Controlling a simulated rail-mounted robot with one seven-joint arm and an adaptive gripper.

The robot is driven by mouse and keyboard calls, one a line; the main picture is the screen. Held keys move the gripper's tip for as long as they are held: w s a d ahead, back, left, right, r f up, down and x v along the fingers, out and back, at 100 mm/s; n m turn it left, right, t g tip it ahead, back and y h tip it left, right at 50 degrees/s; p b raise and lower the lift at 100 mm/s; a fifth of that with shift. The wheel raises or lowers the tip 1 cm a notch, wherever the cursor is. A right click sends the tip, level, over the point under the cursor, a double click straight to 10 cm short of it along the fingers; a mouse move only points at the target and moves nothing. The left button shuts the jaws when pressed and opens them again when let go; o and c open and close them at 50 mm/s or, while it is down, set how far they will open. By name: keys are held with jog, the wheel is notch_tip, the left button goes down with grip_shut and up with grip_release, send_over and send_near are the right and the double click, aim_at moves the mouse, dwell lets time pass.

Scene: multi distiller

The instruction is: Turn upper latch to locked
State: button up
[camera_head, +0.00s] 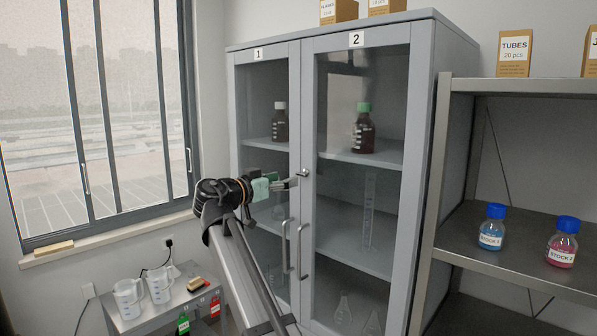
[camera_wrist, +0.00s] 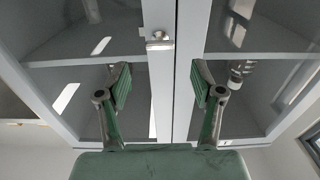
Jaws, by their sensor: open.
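The grey cabinet (camera_head: 307,80) has two glass doors marked 1 and 2, both shut. The upper latch (camera_head: 303,173) is a small metal piece at the seam between the doors, above the handles. It also shows at the top middle of the wrist view (camera_wrist: 160,40), reaching sideways from a round knob. My gripper (camera_head: 284,184) is in front of door 1, close to the left of the latch and slightly lower in the head view. In the wrist view my gripper (camera_wrist: 160,85) is open and empty, its green-padded fingers either side of the door seam, apart from the latch.
Two long vertical handles (camera_head: 303,250) flank the seam below. Brown bottles (camera_head: 363,130) and glassware stand behind the glass. An open metal shelf (camera_head: 520,255) with stock bottles is at right. A small table (camera_head: 165,312) with jugs stands at left, under the window.

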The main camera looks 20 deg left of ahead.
aim_at(299, 175)
jog(key=p+x, duration=0.1)
jog(key=x, duration=0.6)
jog(key=shift+a+p, duration=0.1)
jog(key=shift+p, duration=0.3)
jog(key=c, duration=1.2)
